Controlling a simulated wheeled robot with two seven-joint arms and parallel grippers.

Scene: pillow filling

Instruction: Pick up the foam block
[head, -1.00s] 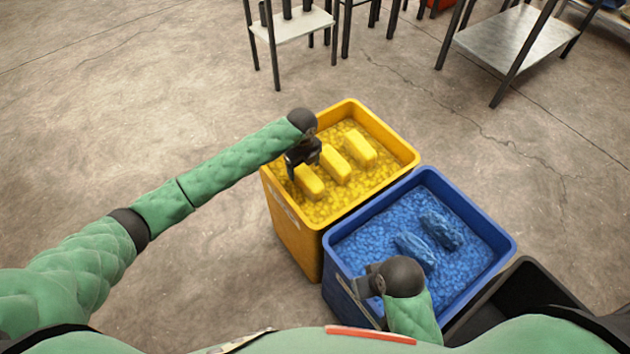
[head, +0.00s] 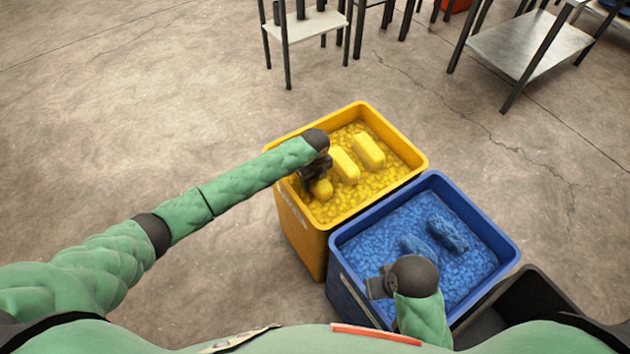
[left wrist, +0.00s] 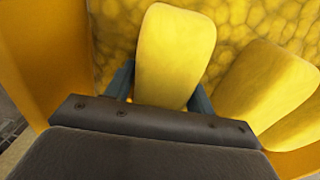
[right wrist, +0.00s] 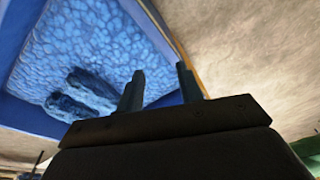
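Several yellow foam blocks lie on yellow filling in the yellow bin. The nearest block (head: 322,189) is partly hidden by my left gripper (head: 313,176) in the head view. In the left wrist view this block (left wrist: 176,55) stands between the two spread fingers of my left gripper (left wrist: 160,92), one along each side; firm contact cannot be made out. Two other blocks, the middle one (head: 345,165) and the far one (head: 368,150), lie beside it. My right gripper (right wrist: 160,85) is open and empty above the near-left side of the blue bin.
The yellow bin (head: 303,238) adjoins the blue bin (head: 355,297), which holds blue filling and two dark blue lumps (head: 447,233). A black container (head: 535,305) is at the lower right. Metal tables (head: 520,45) stand at the back. The floor at left is clear.

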